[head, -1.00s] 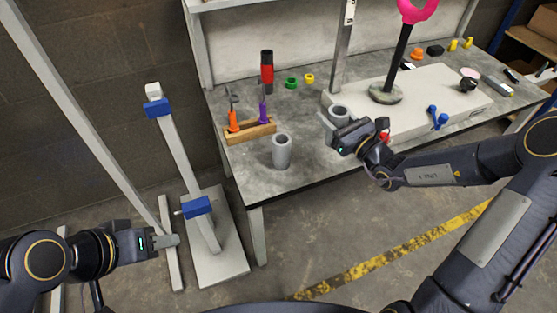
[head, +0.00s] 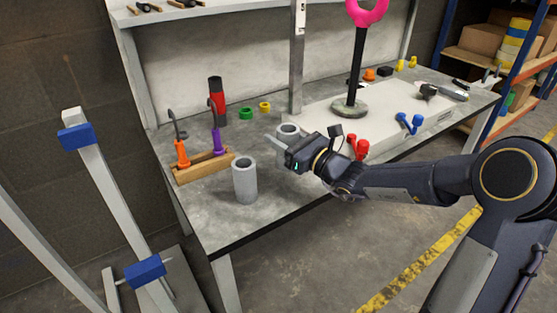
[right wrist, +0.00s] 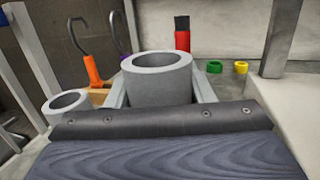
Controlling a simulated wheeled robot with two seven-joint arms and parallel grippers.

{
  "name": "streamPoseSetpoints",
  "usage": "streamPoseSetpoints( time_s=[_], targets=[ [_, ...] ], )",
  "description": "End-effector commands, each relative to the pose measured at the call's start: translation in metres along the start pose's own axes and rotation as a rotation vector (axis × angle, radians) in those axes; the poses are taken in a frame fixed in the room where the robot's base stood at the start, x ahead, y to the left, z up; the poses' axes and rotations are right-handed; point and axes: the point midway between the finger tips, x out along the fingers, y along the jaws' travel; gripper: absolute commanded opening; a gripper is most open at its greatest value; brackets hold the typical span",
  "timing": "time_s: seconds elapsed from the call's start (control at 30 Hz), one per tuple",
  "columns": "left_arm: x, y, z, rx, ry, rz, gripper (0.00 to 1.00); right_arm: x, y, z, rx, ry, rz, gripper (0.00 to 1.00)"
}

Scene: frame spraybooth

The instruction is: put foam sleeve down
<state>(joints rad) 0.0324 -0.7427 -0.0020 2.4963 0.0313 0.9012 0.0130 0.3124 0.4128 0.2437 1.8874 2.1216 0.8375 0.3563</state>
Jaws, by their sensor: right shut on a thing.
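My right gripper (head: 284,146) is shut on a grey foam sleeve (head: 288,130), a short hollow cylinder. The gripper hides most of its lower part in the head view. In the right wrist view the sleeve (right wrist: 158,85) stands upright between the two fingers, open end up. It is at the workbench (head: 262,202), but I cannot tell whether its base touches the top. A second grey sleeve (head: 244,182) stands upright on the bench to the left, apart from the gripper. It also shows in the right wrist view (right wrist: 62,108). My left gripper is out of view.
A wooden rack (head: 203,167) with orange- and purple-handled hooks stands behind the second sleeve. A red-and-black cylinder (head: 217,101), green ring (head: 246,113) and yellow ring (head: 265,106) are farther back. A white slab (head: 385,115) lies right, with red dumbbell-like pieces (head: 358,147) near its front.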

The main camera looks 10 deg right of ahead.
Motion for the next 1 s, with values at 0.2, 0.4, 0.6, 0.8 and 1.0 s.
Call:
streamPoseSetpoints(
  time_s=[0.2,0.4,0.6,0.8,1.0],
  targets=[
    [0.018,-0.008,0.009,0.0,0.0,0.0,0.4,-0.004,0.0,-0.038,0.003,0.002,0.0,0.23],
    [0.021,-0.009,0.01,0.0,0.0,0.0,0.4,-0.006,0.0,-0.046,-0.001,0.0,0.001,0.23],
    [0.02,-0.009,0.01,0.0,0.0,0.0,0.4,-0.005,0.0,-0.046,0.0,0.0,0.0,0.23],
    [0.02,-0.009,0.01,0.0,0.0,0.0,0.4,-0.006,0.0,-0.048,0.0,0.0,0.0,0.65],
    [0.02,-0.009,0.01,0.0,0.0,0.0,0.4,-0.006,0.0,-0.048,-0.001,0.0,0.001,0.7]
  ],
)
